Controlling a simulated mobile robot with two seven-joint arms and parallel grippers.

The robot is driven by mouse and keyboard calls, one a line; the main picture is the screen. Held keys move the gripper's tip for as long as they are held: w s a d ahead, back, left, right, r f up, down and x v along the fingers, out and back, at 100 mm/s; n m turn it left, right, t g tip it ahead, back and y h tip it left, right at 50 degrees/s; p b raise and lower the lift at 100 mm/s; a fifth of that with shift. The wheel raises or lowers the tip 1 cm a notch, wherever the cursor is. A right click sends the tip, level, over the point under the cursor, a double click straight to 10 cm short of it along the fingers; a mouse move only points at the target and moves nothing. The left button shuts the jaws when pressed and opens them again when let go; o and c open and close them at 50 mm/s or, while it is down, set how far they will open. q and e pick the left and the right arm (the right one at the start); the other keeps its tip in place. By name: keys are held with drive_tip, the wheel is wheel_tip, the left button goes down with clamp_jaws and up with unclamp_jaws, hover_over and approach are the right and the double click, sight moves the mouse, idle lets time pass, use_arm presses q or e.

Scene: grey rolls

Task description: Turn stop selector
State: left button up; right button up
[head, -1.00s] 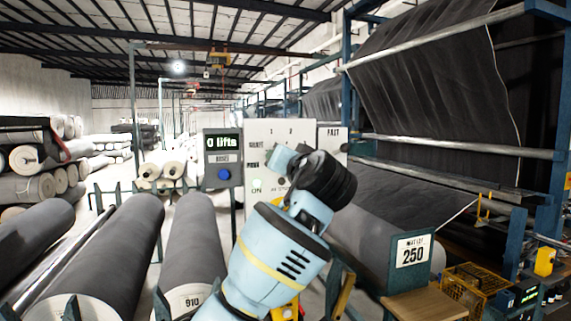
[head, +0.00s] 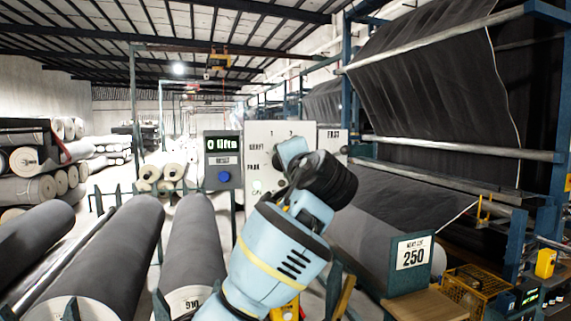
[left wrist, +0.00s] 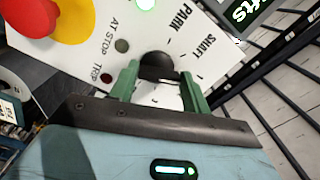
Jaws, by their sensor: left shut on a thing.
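The white selector panel (head: 262,135) stands mid-picture in the head view, partly hidden by my left arm. In the left wrist view the black selector knob (left wrist: 158,63) sits on the panel (left wrist: 88,28) near the printed words PARK and SHAFT. My left gripper (left wrist: 158,74) is shut on this knob, with one green finger on each side. The knob's pointer direction is not clear to me. In the head view my left gripper (head: 290,152) is at the panel, and the wrist hides the knob. My right gripper is in neither view.
A grey box (head: 223,160) with a "0 lifts" display and blue button stands left of the panel. A red button on yellow (left wrist: 60,20) is on the panel. Grey rolls (head: 120,245) lie at left; a "250" sign (head: 413,252) stands at right.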

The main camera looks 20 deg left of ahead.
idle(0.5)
use_arm(q)
drive_tip(key=o, duration=1)
drive_tip(key=v, duration=0.7)
drive_tip(key=shift+s+d, duration=0.25)
drive_tip(key=shift+s, duration=0.1)
